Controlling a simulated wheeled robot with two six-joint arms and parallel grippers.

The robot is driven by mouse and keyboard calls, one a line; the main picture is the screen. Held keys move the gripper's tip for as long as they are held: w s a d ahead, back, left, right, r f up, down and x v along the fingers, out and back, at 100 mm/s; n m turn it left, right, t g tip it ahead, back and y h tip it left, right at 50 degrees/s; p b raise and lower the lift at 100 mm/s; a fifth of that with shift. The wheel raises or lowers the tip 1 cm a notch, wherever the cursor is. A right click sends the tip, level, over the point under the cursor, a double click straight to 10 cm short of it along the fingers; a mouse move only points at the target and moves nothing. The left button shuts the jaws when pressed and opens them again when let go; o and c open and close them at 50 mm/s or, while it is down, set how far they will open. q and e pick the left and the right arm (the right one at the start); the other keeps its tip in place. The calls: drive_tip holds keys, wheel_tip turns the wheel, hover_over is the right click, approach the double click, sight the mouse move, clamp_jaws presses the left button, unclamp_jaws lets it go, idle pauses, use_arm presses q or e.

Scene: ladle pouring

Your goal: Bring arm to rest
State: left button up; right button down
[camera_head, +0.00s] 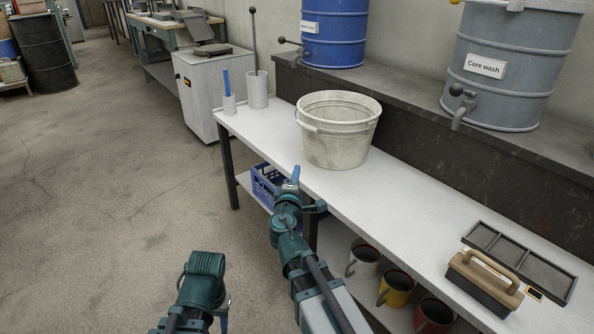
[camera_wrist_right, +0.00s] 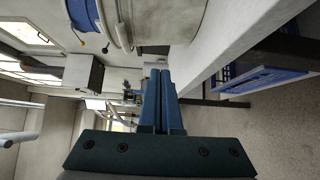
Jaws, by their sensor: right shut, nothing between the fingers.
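My right gripper (camera_head: 294,173) is near the front edge of the white bench (camera_head: 400,190), in front of the bucket. In the right wrist view its two blue fingers (camera_wrist_right: 160,78) lie side by side, shut with nothing between them. My left arm shows low in the head view, but its fingertips do not show. The off-white bucket (camera_head: 338,143) stands upright on the bench, apart from my gripper. A long dark handle (camera_head: 253,35) sticks up from a grey cylindrical holder (camera_head: 257,90); whatever is at its lower end is hidden inside.
A smaller holder (camera_head: 229,104) has a blue stick. A brush (camera_head: 485,280) and a divided tray (camera_head: 525,262) are at bench right. Mugs (camera_head: 397,288) and a blue crate (camera_head: 265,185) are below. Drums (camera_head: 510,65) stand on the back ledge.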

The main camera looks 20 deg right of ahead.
drive_tip(key=s+a+f+m+g+y+p, duration=0.1)
drive_tip(key=s+a+f+m+g+p, duration=0.3)
drive_tip(key=s+f+m+g, duration=0.7)
drive_tip(key=s+a+f+n+g+y, duration=0.1)
drive_tip(key=s+a+f+g+y, duration=0.2)
drive_tip(key=s+a, duration=0.4)
drive_tip(key=s+a+f+n+g+y, duration=0.1)
drive_tip(key=s+a+f+g+y, duration=0.15)
drive_tip(key=s+a, duration=0.45)
wheel_tip(320, 180, up, 37)
drive_tip(key=d+p, duration=0.1)
drive_tip(key=p, duration=3.7)
drive_tip(key=shift+s, duration=0.35)
